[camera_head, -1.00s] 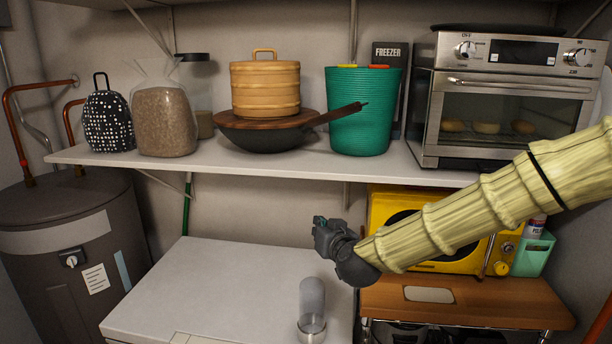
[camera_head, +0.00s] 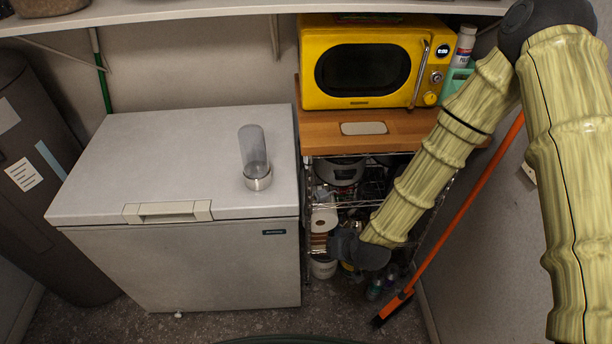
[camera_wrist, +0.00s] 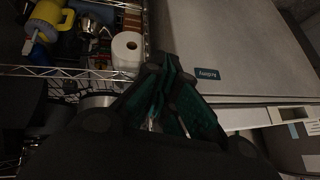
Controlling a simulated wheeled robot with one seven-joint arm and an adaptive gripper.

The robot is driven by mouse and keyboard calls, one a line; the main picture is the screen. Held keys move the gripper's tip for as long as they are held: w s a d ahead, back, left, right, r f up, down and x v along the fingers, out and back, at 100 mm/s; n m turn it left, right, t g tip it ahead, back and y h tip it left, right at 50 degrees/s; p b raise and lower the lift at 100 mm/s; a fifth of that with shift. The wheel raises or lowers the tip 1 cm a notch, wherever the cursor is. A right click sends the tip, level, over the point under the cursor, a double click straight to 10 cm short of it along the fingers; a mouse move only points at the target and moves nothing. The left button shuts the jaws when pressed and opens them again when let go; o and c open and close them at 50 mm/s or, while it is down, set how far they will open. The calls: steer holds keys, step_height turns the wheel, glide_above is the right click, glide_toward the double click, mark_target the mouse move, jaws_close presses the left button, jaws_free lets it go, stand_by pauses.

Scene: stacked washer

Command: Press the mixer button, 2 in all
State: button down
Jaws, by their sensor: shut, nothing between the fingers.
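The mixer (camera_head: 254,160) looks like a clear cup over a silver base and stands upright on the white chest freezer's lid (camera_head: 170,155), near its right front edge. I cannot make out its button. My gripper (camera_head: 340,245) is low, right of the freezer and in front of the wire rack, below and right of the mixer and well apart from it. In the wrist view my dark green fingers (camera_wrist: 163,65) are closed together with nothing between them. The mixer does not show in the wrist view.
A yellow microwave (camera_head: 368,62) stands on a wooden top (camera_head: 385,132) above a wire rack with pots and bottles. A paper roll (camera_wrist: 128,50) is close to my fingers. An orange-handled broom (camera_head: 455,210) leans at the right. The rest of the freezer lid is clear.

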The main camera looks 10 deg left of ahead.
steer(key=s+d+f+m+g+h+b, duration=0.1)
steer(key=s+d+f+g, duration=0.1)
steer(key=s+d+f, duration=0.2)
steer(key=s+d+f+m+g+h+b, duration=0.1)
steer(key=s+d+f, duration=0.4)
steer(key=s+d, duration=0.6)
steer(key=s+d+f+m+g+h+b, duration=0.1)
steer(key=s+d+f, duration=0.3)
steer(key=s+d, duration=0.4)
steer(key=s+g+h, duration=0.1)
steer(key=s, duration=0.3)
steer(key=shift+s+d+f+g, duration=0.2)
steer(key=shift+d+f+g, duration=0.1)
steer(key=shift+g, duration=0.1)
